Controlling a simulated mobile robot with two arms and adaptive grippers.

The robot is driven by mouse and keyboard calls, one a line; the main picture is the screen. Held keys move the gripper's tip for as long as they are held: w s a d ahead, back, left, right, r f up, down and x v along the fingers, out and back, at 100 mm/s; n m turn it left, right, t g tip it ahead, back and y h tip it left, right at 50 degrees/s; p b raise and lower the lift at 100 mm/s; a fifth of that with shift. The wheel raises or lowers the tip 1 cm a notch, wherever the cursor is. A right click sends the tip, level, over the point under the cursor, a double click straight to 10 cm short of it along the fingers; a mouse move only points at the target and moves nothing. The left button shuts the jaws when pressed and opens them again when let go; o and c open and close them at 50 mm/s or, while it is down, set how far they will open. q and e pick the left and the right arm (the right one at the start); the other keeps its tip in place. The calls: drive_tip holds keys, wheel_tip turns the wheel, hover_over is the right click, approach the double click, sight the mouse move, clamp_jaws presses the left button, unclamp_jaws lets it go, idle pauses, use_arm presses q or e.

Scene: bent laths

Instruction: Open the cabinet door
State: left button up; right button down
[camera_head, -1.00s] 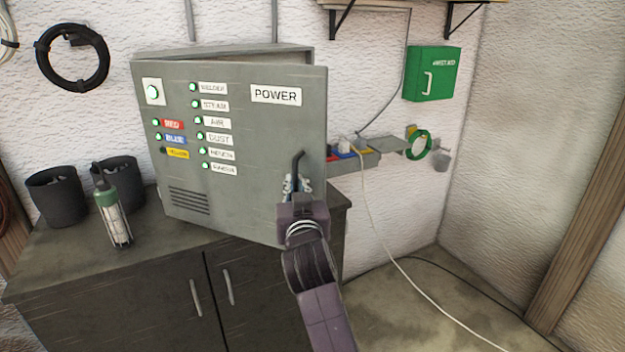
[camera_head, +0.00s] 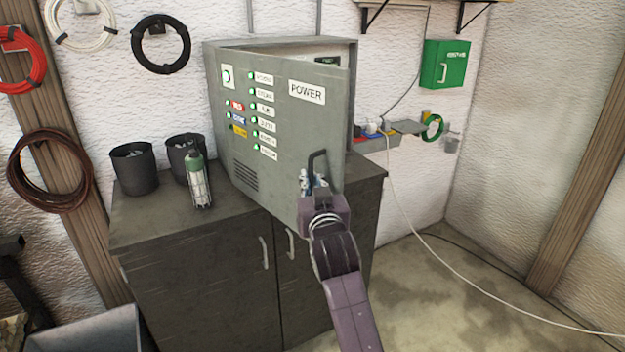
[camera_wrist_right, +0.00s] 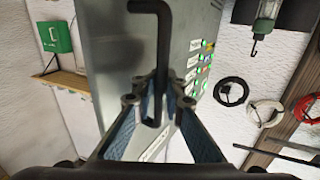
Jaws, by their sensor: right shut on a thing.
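The grey cabinet door (camera_head: 285,150) carries a POWER label, several green lights and a black bent handle (camera_head: 317,162). The door stands partly open, swung out at its right edge from the cabinet body (camera_head: 352,90); a dark gap shows behind its top. My right gripper (camera_head: 314,184) is at the handle's lower part, shut on it. In the right wrist view the handle (camera_wrist_right: 163,50) runs down between the two fingers (camera_wrist_right: 160,100), with the door (camera_wrist_right: 110,60) behind. My left gripper is not in view.
The cabinet stands on a dark low cupboard (camera_head: 200,270) with two handles. Two black pots (camera_head: 135,168) and a green lamp (camera_head: 198,182) stand left of the door. A white cable (camera_head: 420,240) hangs at the right. Floor at right is mostly clear.

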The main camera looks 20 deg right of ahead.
drive_tip(key=shift+s+a+f, duration=0.15)
drive_tip(key=shift+a, duration=0.05)
drive_tip(key=shift+d, duration=0.1)
drive_tip(key=c, duration=2.4)
unclamp_jaws()
drive_tip(key=o, duration=0.4)
drive_tip(key=shift+s, duration=0.2)
drive_tip(key=shift+c, duration=0.2)
